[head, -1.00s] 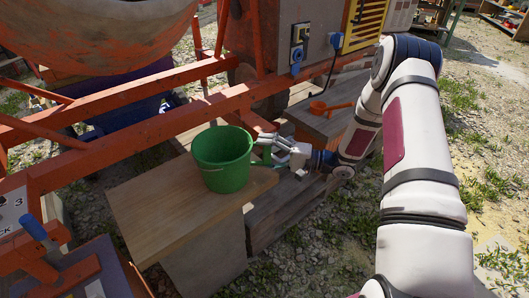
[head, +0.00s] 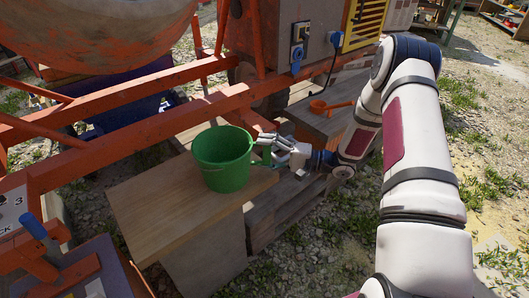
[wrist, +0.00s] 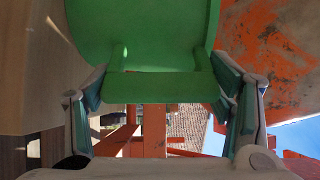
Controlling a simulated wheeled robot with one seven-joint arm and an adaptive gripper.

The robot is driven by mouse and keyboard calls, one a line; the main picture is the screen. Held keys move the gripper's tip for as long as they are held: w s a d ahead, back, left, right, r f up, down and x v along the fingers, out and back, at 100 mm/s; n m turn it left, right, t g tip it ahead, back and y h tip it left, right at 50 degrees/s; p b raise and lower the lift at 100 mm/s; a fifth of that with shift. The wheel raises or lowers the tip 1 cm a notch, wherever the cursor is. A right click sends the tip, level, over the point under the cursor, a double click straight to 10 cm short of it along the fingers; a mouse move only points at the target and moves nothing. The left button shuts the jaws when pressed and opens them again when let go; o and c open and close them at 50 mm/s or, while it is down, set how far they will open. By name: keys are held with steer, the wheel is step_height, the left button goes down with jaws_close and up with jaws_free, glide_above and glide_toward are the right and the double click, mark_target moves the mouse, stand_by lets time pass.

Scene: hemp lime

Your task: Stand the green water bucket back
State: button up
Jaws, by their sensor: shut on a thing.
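The green bucket (head: 222,160) stands upright, mouth up, at the right side of a wooden board top in the head view. I cannot tell for sure whether its base rests fully on the board. My gripper (head: 266,147) reaches it from the right, level with its upper side. In the wrist view the bucket (wrist: 145,30) fills the top, and its green side grip (wrist: 160,87) lies between my two fingers (wrist: 160,95). My gripper is shut on this grip. The fingertips are partly hidden behind it.
The wooden board (head: 165,215) is bare left and front of the bucket. Orange mixer frame bars (head: 130,140) run close behind it, under the mixer drum (head: 110,25). A pallet (head: 285,210) lies to the right, below my gripper. An orange scoop (head: 328,106) lies on planks behind.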

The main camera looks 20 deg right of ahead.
steer(key=o, duration=2)
steer(key=shift+o, duration=0.4)
steer(key=p+v, duration=0.1)
steer(key=v, duration=0.6)
stand_by(0.4)
